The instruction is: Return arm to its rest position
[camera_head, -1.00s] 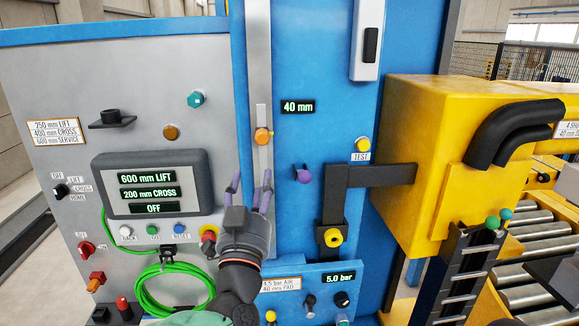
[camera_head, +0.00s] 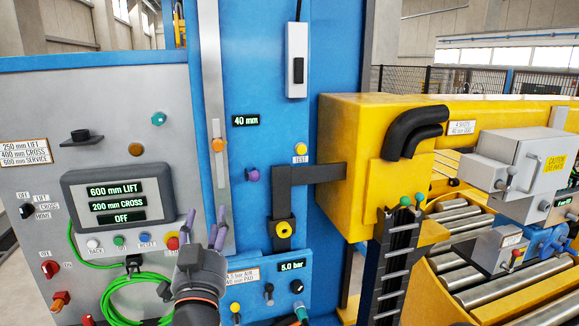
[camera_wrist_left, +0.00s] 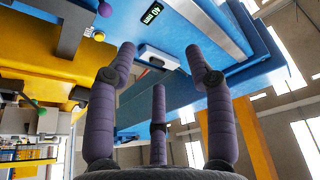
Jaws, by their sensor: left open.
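My left gripper (camera_head: 203,230) is in the lower left-centre of the head view, its purple fingers pointing up in front of the blue panel (camera_head: 270,190) and the right edge of the grey control panel (camera_head: 110,110). The left wrist view shows its three purple fingers (camera_wrist_left: 157,75) spread apart with nothing between them. The gripper is open and empty. A vertical slider strip with an orange knob (camera_head: 218,145) stands just above the fingertips. My right gripper is not in view.
A display (camera_head: 117,196) reads 600 mm LIFT, 200 mm CROSS, OFF. Green hose (camera_head: 130,290) hangs below it. A yellow machine housing (camera_head: 350,150) juts out at centre right, with a roller conveyor (camera_head: 470,280) beyond. A hanging white switch box (camera_head: 297,60) is above.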

